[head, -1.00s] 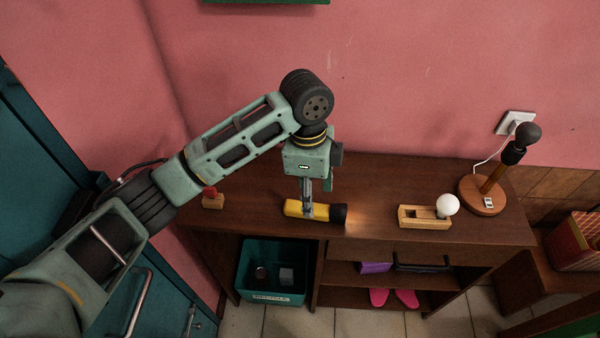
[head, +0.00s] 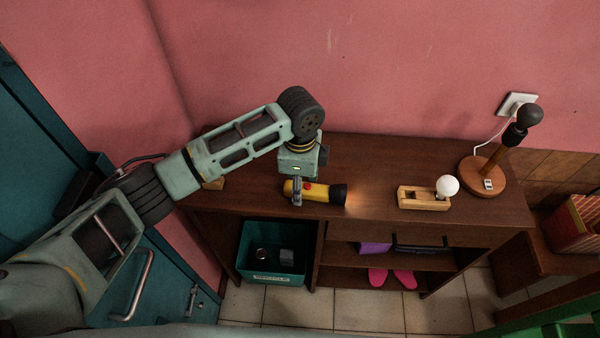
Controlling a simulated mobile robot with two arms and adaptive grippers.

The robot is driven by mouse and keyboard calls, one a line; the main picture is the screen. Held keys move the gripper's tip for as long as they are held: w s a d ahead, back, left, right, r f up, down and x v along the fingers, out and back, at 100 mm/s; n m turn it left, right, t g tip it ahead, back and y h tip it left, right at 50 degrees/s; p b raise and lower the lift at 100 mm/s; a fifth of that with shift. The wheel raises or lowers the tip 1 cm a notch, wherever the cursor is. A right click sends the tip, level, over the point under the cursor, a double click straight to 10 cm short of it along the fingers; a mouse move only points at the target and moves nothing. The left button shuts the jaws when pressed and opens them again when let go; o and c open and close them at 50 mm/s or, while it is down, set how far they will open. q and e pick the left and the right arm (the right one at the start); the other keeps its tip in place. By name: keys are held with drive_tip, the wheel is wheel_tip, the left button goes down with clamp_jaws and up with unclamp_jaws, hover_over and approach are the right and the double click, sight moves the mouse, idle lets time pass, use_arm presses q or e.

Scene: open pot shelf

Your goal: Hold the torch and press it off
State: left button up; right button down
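The torch (head: 326,193) is yellow with a black head. It lies on the wooden shelf unit's top with its head to the right, and a warm glow on the wood in front of it shows it is lit. Its red button (head: 307,186) faces up. My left gripper (head: 297,192) is over the torch's rear part, left of the button, with a finger against the near side. The far finger is hidden, so I cannot tell how firmly it is closed. My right gripper is not in view.
On the shelf top (head: 380,160) stand a wooden block with a white bulb (head: 447,186) and a lamp (head: 490,170) plugged into the wall socket (head: 517,103). Below are a teal bin (head: 272,278) and pink shoes (head: 404,278). A brick-patterned box (head: 572,232) stands at right.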

use_arm(q)
drive_tip(key=shift+f, duration=0.4)
drive_tip(key=shift+c, duration=0.3)
clamp_jaws()
idle(2.9)
